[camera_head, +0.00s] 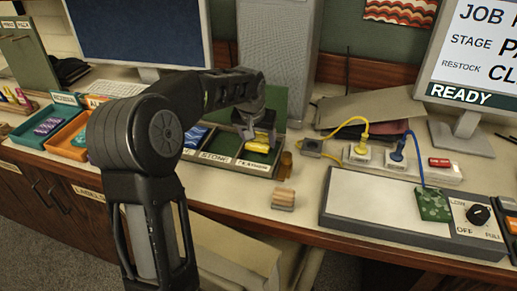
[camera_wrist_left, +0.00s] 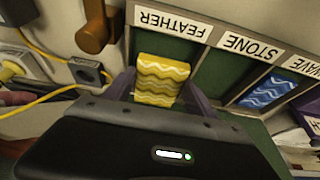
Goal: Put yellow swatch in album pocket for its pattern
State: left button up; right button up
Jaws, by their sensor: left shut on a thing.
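My left gripper (camera_head: 256,136) is shut on the yellow swatch (camera_head: 260,145), at the album's right end. In the left wrist view the yellow swatch (camera_wrist_left: 163,78) shows pale wavy lines and sits between the two fingers (camera_wrist_left: 160,92). It overlaps the pocket labelled FEATHER (camera_wrist_left: 170,22); I cannot tell if it touches the pocket floor. The green pocket labelled STONE (camera_wrist_left: 242,43) beside it looks empty. A blue wavy swatch (camera_wrist_left: 267,92) lies in the pocket labelled WAVE (camera_wrist_left: 303,65). My right gripper is not in view.
Orange (camera_head: 68,137) and teal (camera_head: 30,133) trays stand at left. A brown peg (camera_head: 285,166) and a small wooden block (camera_head: 283,199) stand right of the album. Yellow (camera_head: 345,124) and blue cables run to a power strip (camera_head: 400,164). A grey plate device (camera_head: 375,202) fills the right front.

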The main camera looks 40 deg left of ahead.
aim_at(258, 144)
pick_arm(q)
jog(key=shift+f, duration=2.05)
jog(key=shift+f, duration=0.1)
jog(key=shift+f, duration=0.15)
jog(key=o, duration=1.2)
jog(key=shift+r, duration=0.2)
jog(key=shift+s+r, duration=0.15)
jog(key=shift+r, duration=0.4)
jog(key=v, duration=1.1)
jog(key=shift+s+d, duration=0.1)
